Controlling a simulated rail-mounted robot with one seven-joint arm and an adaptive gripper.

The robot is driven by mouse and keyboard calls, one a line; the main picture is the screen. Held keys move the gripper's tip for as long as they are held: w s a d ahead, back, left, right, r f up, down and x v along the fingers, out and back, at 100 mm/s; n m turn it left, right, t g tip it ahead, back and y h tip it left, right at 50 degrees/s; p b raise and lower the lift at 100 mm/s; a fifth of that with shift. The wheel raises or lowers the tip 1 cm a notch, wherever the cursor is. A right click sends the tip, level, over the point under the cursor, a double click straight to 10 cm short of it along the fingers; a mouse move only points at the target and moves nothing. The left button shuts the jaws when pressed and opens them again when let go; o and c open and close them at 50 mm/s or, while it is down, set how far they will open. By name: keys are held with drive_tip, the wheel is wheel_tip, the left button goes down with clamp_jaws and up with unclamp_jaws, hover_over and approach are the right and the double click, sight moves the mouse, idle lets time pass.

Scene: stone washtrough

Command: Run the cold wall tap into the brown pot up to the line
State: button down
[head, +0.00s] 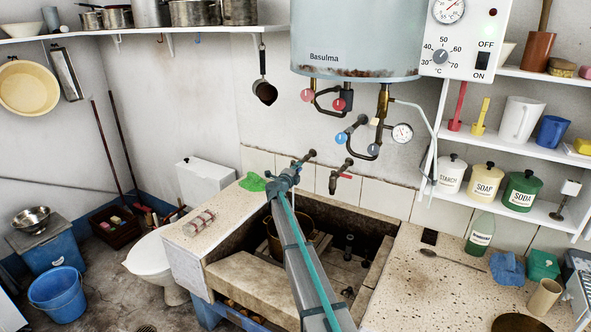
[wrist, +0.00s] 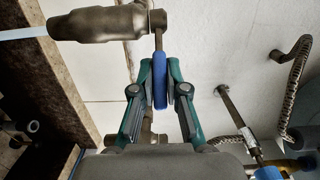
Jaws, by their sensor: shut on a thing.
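In the wrist view my gripper (wrist: 160,78) has its two teal fingers closed on the blue tap handle (wrist: 158,92), one on each side. The metal tap body and spout (wrist: 95,24) lie just beyond it, and a pale stream, which looks like running water, leaves the spout toward the left edge. In the head view my gripper (head: 284,180) is at the left wall tap (head: 308,156) above the trough. The brown pot (head: 273,240) stands in the trough under it, partly hidden by my arm. Its line and water level cannot be seen.
A second wall tap (head: 338,177) with a red handle is close on the right. The water heater (head: 355,40) with its pipes and valves hangs above. The stone trough (head: 245,285) has a speckled counter (head: 435,290) on its right. A green cloth (head: 252,182) lies left of my gripper.

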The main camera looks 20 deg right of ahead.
drive_tip(key=c, duration=1.2)
unclamp_jaws()
drive_tip(key=v, duration=1.2)
